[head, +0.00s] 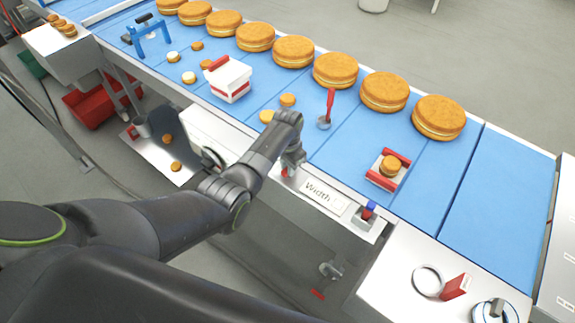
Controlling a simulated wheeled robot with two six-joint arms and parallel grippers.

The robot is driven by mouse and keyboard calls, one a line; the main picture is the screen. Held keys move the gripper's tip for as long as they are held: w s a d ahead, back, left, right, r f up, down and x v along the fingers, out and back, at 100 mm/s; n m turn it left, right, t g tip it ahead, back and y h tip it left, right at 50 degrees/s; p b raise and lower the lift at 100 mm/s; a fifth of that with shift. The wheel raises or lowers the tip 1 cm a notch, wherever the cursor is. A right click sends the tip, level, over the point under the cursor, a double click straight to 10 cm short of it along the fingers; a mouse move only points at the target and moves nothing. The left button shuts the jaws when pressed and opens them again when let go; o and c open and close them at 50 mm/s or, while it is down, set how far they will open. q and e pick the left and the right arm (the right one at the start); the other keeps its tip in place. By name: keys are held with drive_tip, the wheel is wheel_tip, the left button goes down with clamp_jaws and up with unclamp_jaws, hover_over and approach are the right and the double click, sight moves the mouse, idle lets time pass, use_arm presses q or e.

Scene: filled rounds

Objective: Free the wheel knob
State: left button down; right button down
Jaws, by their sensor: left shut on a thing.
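My left gripper (291,165) reaches down to the front rail of the conveyor, at the left end of a pale panel marked "Width" (318,192). It is shut on a small red part (285,172), which is mostly hidden by the fingers. A round metal-rimmed wheel (212,158) shows left of my forearm, partly covered by it. A knob with a blue top and red body (369,210) stands in a bracket at the panel's right end. A dark round knob (495,312) is at the bottom right, cut by the frame edge. My right gripper is not in view.
The blue conveyor belt (480,190) carries a row of large filled rounds (335,70). A white and red box (229,80), a red-handled tool (328,105) and a red-sided holder with a small round (388,170) are nearer. A metal ring (428,281) and red block (456,287) lie on the right plate.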

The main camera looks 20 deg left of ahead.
use_arm(q)
drive_tip(key=shift+n, duration=1.1)
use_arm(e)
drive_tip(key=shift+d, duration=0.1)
use_arm(q)
drive_tip(key=c, duration=1.3)
unclamp_jaws()
